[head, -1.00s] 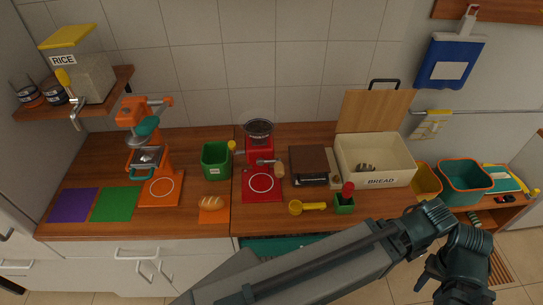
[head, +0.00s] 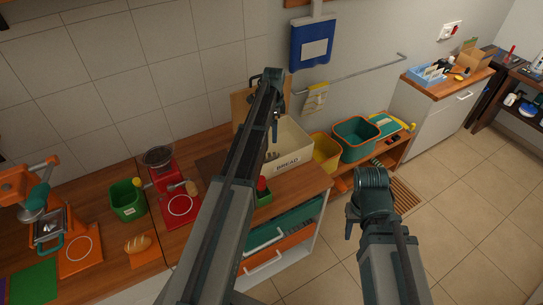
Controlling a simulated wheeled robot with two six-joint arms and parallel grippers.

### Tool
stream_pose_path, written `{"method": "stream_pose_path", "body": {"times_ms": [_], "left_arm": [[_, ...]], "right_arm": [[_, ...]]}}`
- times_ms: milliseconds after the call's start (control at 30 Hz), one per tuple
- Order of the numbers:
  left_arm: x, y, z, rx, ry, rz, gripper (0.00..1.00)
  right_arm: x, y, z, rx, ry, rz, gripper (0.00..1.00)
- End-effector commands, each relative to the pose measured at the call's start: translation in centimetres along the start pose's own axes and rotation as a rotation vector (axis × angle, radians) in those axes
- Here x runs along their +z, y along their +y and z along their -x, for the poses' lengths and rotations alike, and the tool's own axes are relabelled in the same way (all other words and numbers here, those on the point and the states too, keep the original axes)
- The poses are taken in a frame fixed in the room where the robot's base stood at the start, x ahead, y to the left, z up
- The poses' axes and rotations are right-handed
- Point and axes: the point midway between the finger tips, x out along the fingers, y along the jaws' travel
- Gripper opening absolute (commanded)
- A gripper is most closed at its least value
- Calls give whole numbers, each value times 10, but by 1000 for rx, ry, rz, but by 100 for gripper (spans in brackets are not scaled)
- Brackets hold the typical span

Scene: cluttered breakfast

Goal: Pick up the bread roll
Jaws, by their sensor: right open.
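The bread roll (head: 138,243) is a small golden loaf with pale scores across its top. It lies on an orange mat (head: 138,260) near the counter's front edge, at the lower left of the head view. My right gripper (head: 352,222) is open, right of the counter and far from the roll, over the floor. My right arm link hides part of it. Another long arm link of mine crosses the middle of the view, between the roll and the right gripper. No left jaws show clearly.
A green bin (head: 128,202) and a red grinder (head: 180,200) stand behind and right of the roll. An orange coffee machine (head: 78,250) stands to its left. The cream bread box (head: 290,160) is partly hidden by my arm. Open floor (head: 460,210) lies to the right.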

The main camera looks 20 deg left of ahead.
Motion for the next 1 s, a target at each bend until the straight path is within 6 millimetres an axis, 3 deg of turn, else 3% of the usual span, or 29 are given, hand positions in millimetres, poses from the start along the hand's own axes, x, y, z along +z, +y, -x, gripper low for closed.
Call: {"method": "stream_pose_path", "body": {"times_ms": [267, 800, 1000], "left_arm": [[0, 0, -8, 0, 1, -5, 100], [1, 0, -78, 0, 1, -4, 100], [1, 0, -88, 0, 1, -4, 100]], "right_arm": [[0, -1, -8, 0, 0, 0, 45], [-4, -7, -78, 1, 0, 1, 45], [-5, -8, -88, 1, 0, 1, 45]]}}
